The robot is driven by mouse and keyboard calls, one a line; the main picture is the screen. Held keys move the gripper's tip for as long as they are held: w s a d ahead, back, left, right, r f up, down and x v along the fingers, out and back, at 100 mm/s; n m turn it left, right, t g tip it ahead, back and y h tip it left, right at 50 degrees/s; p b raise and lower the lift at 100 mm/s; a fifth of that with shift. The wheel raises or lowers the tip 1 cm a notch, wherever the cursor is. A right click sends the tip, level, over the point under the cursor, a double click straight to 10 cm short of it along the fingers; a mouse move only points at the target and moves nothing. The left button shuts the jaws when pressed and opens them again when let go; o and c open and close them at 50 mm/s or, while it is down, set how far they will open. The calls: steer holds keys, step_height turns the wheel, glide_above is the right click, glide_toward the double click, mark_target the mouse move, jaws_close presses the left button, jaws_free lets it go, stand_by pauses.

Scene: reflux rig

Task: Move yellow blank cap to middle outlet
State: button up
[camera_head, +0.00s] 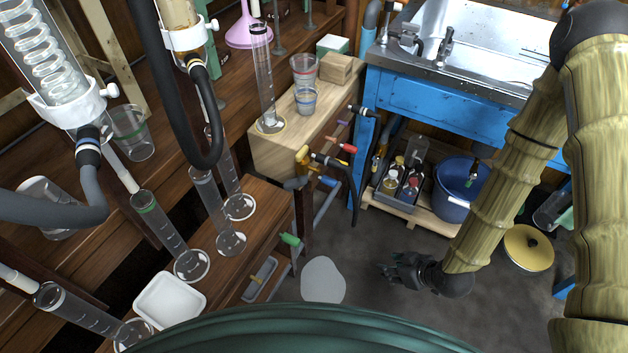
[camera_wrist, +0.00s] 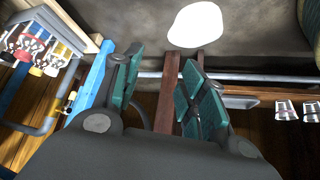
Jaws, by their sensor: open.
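My gripper (camera_head: 388,271) is open and empty over the floor, to the right of the wooden bench. Its two teal finger pads stand apart in the wrist view (camera_wrist: 163,88), with nothing between them. A pipe with several coloured fittings runs by the bench end in the head view. A yellow part (camera_head: 302,156) sits near its top. Red (camera_head: 348,148), blue (camera_head: 328,181) and green (camera_head: 290,240) fittings also show there. I cannot tell which yellow part is the blank cap, nor clearly make out the middle outlet.
A blue sink cabinet (camera_head: 440,103) stands at the back. Below it, a low pallet (camera_head: 420,207) holds bottles and a blue bucket (camera_head: 458,180). Glass cylinders and a white tray (camera_head: 170,296) stand on the bench. Floor around my gripper is mostly clear.

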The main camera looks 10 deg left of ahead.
steer(key=w+a+r+n+t+y+b, duration=0.25)
steer(key=w+a+n, duration=0.2)
steer(key=w, duration=0.35)
steer(key=n+g+y+b, duration=0.2)
steer(key=n+y+b, duration=0.75)
steer(key=n, duration=0.95)
glide_toward(347, 167)
steer(key=shift+a+f, duration=0.15)
steer(key=shift+a, duration=0.05)
steer(key=shift+w, duration=0.1)
steer(key=shift+b+x, duration=0.65)
steer(key=shift+x, duration=3.8)
jaws_close()
